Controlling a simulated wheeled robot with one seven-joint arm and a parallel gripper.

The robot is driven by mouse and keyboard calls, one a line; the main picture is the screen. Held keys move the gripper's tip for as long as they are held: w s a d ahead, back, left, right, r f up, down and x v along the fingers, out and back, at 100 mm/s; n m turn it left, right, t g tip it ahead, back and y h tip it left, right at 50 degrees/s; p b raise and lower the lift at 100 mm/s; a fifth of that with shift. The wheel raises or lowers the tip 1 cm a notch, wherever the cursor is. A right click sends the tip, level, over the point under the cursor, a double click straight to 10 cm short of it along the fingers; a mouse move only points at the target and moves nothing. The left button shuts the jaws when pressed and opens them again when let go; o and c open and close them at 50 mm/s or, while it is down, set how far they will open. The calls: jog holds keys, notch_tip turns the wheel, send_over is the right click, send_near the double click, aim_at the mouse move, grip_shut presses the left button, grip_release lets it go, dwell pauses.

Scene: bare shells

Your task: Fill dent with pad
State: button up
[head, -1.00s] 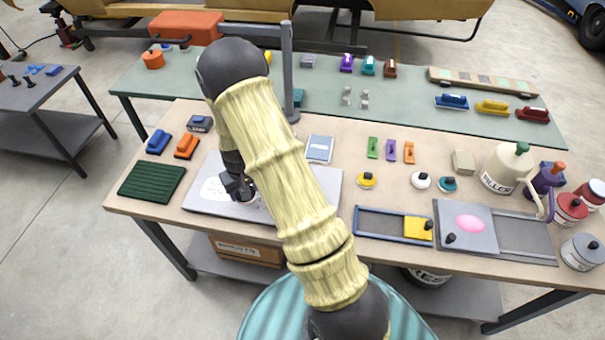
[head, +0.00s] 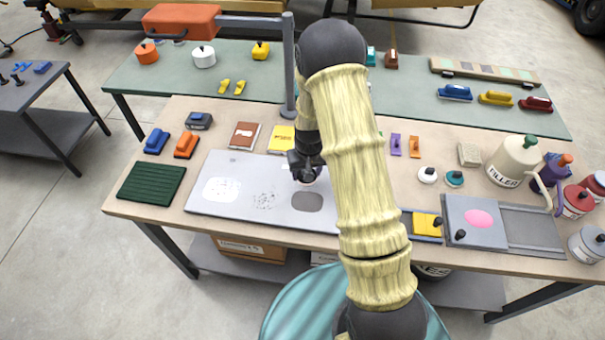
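A grey panel (head: 240,211) lies flat on the front bench. It has a white patch (head: 221,189) at left, a speckled patch (head: 264,200) in the middle and a dark grey oval (head: 307,201) at right. I cannot tell which mark is the dent. My gripper (head: 306,173) points down over the panel, just behind the dark oval. It appears shut on a small round pad, whose pale rim shows below the fingers; its colour is unclear. A white knobbed pad (head: 428,174) and a teal one (head: 454,178) stand to the right of my arm.
A filler jug (head: 512,161) and several tins stand at the right end. A mixing board with a pink blob (head: 479,218) lies before them. Blue (head: 156,141) and orange (head: 187,145) blocks and a green ribbed mat (head: 152,183) are at left. A grey post (head: 289,70) rises behind the panel.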

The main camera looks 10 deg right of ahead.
jog(key=shift+d, duration=0.25)
jog(key=s+a+r+n+b, duration=0.1)
jog(key=s+a+r+n, duration=0.1)
jog(key=a, duration=0.4)
jog(key=shift+s+r+b, duration=0.4)
jog(key=shift+s+r, duration=0.15)
jog(key=shift+s, duration=0.15)
